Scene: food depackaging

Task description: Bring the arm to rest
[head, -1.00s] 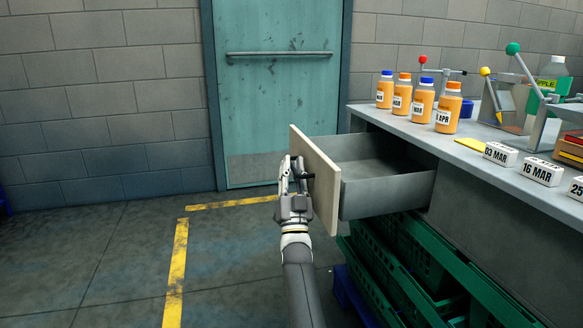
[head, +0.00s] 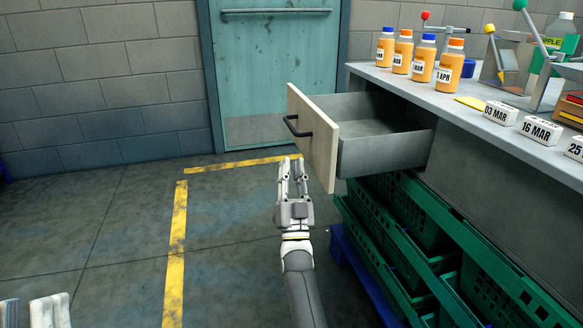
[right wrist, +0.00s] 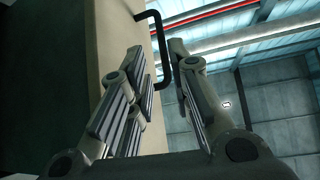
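My right gripper (head: 292,168) is just below and in front of the open drawer (head: 365,142). It is empty, and it is apart from the black handle (head: 297,126) on the pale drawer front (head: 318,140). In the right wrist view its fingers (right wrist: 158,62) are spread, with the handle (right wrist: 160,45) beyond the fingertips and the drawer front (right wrist: 95,40) on the left. Part of my left gripper (head: 36,312) shows at the bottom left corner of the head view; its finger opening is not clear. The drawer looks empty inside.
The grey counter (head: 470,112) holds several orange bottles (head: 424,58), date blocks (head: 540,130) and lever devices. Green crates (head: 400,235) stand under it, close to the right of my right arm. The floor (head: 110,235) on the left, with yellow lines, is clear.

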